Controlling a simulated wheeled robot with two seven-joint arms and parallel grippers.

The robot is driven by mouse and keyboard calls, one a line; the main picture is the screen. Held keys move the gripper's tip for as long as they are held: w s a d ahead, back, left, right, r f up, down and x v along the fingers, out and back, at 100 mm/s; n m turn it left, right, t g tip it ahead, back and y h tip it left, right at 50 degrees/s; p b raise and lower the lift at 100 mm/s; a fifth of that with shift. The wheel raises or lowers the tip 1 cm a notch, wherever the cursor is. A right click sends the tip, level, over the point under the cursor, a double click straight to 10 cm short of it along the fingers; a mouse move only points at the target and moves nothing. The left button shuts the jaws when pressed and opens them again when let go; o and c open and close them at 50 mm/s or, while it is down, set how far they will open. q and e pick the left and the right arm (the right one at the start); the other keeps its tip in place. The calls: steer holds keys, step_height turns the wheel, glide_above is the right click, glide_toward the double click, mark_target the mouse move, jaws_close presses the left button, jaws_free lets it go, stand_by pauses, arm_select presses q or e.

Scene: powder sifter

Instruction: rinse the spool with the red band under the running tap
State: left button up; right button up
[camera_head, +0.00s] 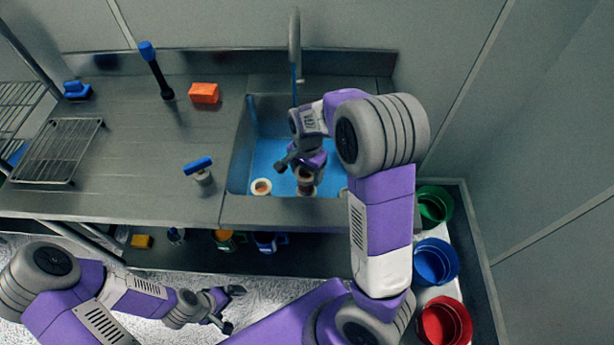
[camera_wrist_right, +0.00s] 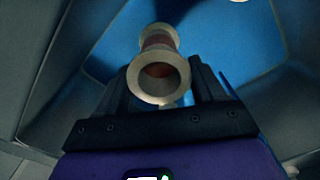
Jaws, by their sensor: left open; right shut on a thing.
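My right gripper (camera_head: 304,166) reaches down into the blue-lined sink (camera_head: 237,172). It is shut on a spool with a reddish band (camera_head: 305,186). In the right wrist view the spool (camera_wrist_right: 158,84) sits between the dark fingers, its pale round end toward the camera and its reddish middle partly hidden. Whether water touches the spool is hidden. My left gripper (camera_head: 231,309) is open and empty, low in front of the counter.
Another pale spool (camera_head: 261,187) stands in the sink's front left; part of one shows at the front right (camera_head: 343,192). An orange block (camera_head: 204,93), a blue-handled tool (camera_head: 198,166) and a wire rack (camera_head: 58,150) are on the counter. Green, blue and red buckets (camera_head: 445,322) stand right.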

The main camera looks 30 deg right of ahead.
steer(key=shift+r+p, duration=0.35)
steer(key=shift+r, duration=0.1)
steer(key=r+t+p, duration=0.1)
steer(key=p, duration=0.1)
steer(key=d+r+t+p, duration=0.1)
steer(key=r, duration=0.1)
steer(key=d+r+t+y+p, duration=0.1)
steer(key=p, duration=0.1)
steer(key=shift+w+d+r+n+t+p, duration=0.1)
steer(key=shift+w+r+n+t+p, duration=0.1)
steer(key=shift+w+n+t+p, duration=0.15)
steer(key=shift+d+r+t+p, duration=2.05)
steer(key=shift+d+r+p, duration=1)
steer(key=shift+d+r, duration=2)
steer(key=w+a+b, duration=0.3)
steer(key=w+a, duration=0.1)
steer(key=w, duration=1)
steer(key=shift+f+y+b, duration=0.3)
steer(key=shift+f, duration=0.15)
steer(key=shift+s+d, duration=0.25)
steer(key=shift+d, duration=0.05)
